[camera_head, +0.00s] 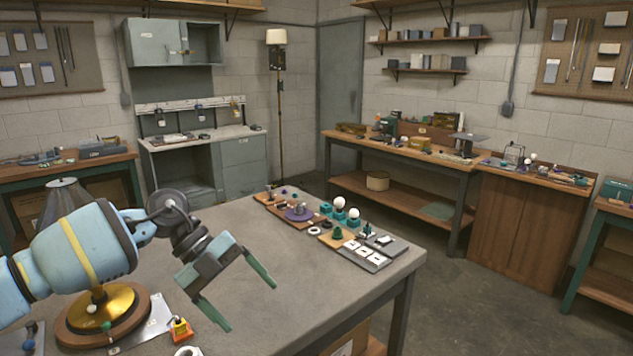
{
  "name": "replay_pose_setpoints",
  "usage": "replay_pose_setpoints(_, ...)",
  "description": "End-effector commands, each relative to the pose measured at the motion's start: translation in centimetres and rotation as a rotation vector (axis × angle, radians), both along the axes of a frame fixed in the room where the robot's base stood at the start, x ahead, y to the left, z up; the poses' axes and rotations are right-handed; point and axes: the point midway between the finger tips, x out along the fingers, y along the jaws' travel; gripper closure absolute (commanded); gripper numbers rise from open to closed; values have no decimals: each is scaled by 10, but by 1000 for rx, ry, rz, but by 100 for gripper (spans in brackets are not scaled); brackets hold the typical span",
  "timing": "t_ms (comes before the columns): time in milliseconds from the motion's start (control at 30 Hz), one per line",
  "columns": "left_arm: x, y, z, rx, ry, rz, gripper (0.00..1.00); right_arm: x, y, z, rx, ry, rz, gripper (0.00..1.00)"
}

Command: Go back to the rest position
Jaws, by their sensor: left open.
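My left gripper (239,296) comes in from the left in the head view and hangs over the near part of the grey table (331,275). Its two green fingers are spread apart with nothing between them. My right gripper is not in view. A lamp base (102,306) with a brass dome on a round wooden plate stands at the near left, partly behind my left arm. A grey lampshade (62,200) shows behind the arm. Lamp parts lie on trays at the table's far end: white bulbs in teal holders (346,212) and a purple disc (299,213).
A small orange-yellow item (180,330) and a white ring (188,351) lie near the lamp base. A grey tray (375,259) holds white pieces near the table's right edge. Wooden workbenches (400,148) line the back wall. The table's middle is clear.

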Motion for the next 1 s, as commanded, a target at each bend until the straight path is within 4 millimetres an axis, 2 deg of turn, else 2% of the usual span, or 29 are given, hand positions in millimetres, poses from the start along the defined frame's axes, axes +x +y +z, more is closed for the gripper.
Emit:
replay_pose_setpoints(33,-10,-22,-15,-84,21,-20,16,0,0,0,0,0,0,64)
replay_pose_setpoints(200,-35,-81,-39,-365,62,-23,16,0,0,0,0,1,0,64)
replay_pose_setpoints(400,-58,-128,-52,-676,121,74,16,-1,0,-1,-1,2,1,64)
replay_pose_setpoints(500,-65,-142,-57,-813,152,162,16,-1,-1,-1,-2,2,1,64)
replay_pose_setpoints(633,-69,-149,-65,-968,192,314,16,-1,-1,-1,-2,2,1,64)
replay_pose_setpoints(767,-69,-146,-79,-1088,236,499,16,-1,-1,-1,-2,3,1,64)
replay_pose_setpoints(867,-68,-137,-95,-1152,267,662,16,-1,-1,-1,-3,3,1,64)
replay_pose_setpoints(1000,-69,-116,-127,-1196,314,912,16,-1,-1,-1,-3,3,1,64)
